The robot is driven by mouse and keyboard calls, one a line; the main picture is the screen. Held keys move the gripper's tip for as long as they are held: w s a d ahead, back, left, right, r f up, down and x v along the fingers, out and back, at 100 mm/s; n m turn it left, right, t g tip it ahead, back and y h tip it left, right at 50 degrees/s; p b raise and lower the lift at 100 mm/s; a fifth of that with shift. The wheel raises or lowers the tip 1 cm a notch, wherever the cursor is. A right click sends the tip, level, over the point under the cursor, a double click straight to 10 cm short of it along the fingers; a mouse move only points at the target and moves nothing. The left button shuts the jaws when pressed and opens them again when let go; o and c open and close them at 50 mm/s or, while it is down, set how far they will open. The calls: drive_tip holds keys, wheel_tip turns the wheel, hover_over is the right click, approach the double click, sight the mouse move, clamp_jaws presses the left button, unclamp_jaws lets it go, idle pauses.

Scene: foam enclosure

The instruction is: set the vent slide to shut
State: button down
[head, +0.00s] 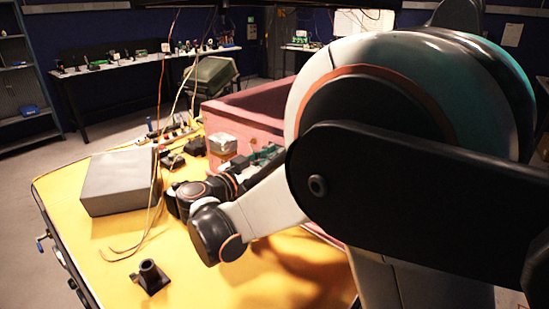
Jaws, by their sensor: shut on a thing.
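The pink foam enclosure (238,113) is an open-topped box on the yellow table, partly behind my arm. My arm folds down across the right of the view, and its wrist bends back towards the enclosure. My gripper (262,166) is dark and small, close to the near side of the enclosure. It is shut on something. Its fingertips and what they hold are hidden behind my arm; from its place at the enclosure I take this to be the vent slide. The slide itself and its position cannot be made out.
A grey box (118,182) stands on the left of the yellow table (85,245). A black holder (150,277) stands at the front, near loose cables. A foil-wrapped block (222,145), a green circuit board (266,153) and small parts crowd the middle. The front left is mostly clear.

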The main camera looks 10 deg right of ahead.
drive_tip(key=shift+w+a+r, duration=0.1)
drive_tip(key=shift+w+a, duration=0.7)
drive_tip(key=shift+a, duration=0.05)
drive_tip(key=c, duration=1.4)
unclamp_jaws()
drive_tip(key=shift+w+a, duration=0.1)
drive_tip(key=shift+c, duration=0.2)
drive_tip(key=v, duration=1.2)
